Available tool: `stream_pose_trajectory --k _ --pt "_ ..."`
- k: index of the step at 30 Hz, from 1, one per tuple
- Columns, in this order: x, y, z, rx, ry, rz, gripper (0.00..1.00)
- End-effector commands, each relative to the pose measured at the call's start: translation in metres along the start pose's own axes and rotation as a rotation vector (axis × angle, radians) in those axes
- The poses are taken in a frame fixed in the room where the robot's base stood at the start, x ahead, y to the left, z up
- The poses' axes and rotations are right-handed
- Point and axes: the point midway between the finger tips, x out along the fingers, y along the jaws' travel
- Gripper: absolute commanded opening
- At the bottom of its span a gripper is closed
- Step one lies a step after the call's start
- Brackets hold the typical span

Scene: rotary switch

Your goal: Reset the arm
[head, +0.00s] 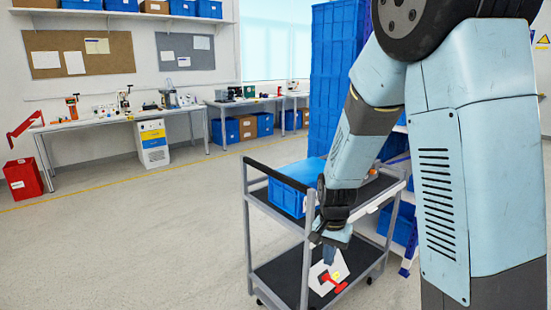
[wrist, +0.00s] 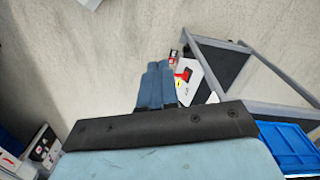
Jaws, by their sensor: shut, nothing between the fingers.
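The rotary switch, a pale panel with a red handle (head: 331,284) and a yellow patch, shows low in the head view, in line with the cart's lower shelf. I cannot tell what supports it. In the wrist view its red and yellow handle (wrist: 184,76) shows just right of my fingertips, with part of the panel hidden by the fingers. My gripper (head: 329,262) points down just above the switch in the head view. Its two blue-grey fingers lie side by side, shut and empty, in the wrist view (wrist: 159,66). I cannot tell whether they touch the switch.
A grey cart (head: 248,220) with dark shelves stands around the arm's lower end. A blue crate (head: 287,196) sits on its top shelf. Blue shelving bins (head: 335,80) rise behind. The floor (head: 130,245) to the left is clear, up to the workbenches (head: 90,124) at the back.

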Motion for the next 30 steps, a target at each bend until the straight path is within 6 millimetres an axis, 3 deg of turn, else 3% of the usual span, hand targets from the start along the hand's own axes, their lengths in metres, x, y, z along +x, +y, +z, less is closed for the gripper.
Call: stream_pose_trajectory --k 15,30 --pt "-0.12 0.052 0.017 -0.195 0.087 -0.181 0.0" --pt "-0.212 0.12 0.061 -0.387 0.296 -0.214 0.0"
